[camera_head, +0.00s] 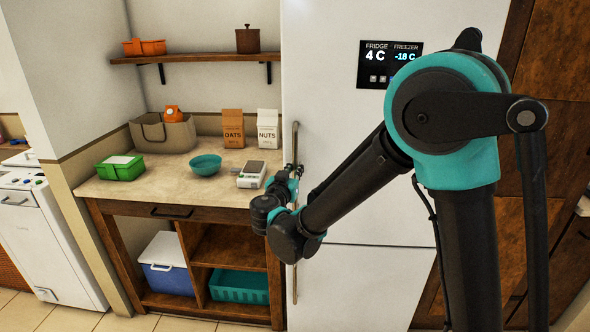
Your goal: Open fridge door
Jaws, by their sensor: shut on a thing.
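The white fridge (330,82) stands at centre right with its upper door shut. A dark panel (389,62) on it reads fridge 4 C and freezer -18 C. A long vertical metal handle (295,142) runs near the door's left edge, and a lower handle (295,284) continues below the seam. My gripper (294,171) is at the lower part of the upper handle and shut on it. The fingertips are small and partly hidden by the wrist. My arm hides much of the door's right side.
A counter (165,184) left of the fridge holds a teal bowl (205,164), a scale (251,175), a green box (120,168), a basket (163,134), and oats (232,127) and nuts (267,128) cartons. A wall shelf (200,58) is above. Floor shows at lower left.

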